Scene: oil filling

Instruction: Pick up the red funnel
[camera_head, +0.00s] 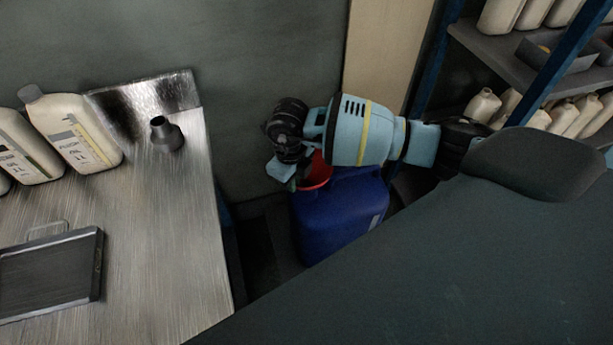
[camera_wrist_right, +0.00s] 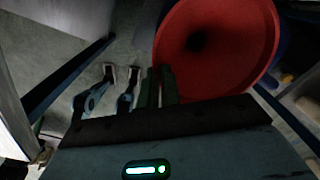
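The red funnel (camera_head: 319,172) shows at the top of the blue jug (camera_head: 335,215), partly hidden by my right arm. In the right wrist view the funnel (camera_wrist_right: 225,45) is large, with its wide mouth and dark hole facing the camera. My right gripper (camera_head: 293,183) is at the funnel's left edge. In the right wrist view its dark green fingers (camera_wrist_right: 160,85) are close together at the rim, one over the red inside and one outside, and look closed on it. The funnel's lower end is hidden. My left gripper is not in the head view.
The metal table (camera_head: 165,230) at left holds cream bottles (camera_head: 75,130), a small dark grey funnel (camera_head: 165,133) and a dark tray (camera_head: 50,270). A shelf (camera_head: 500,55) with bottles stands at right. The wall is close behind the jug.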

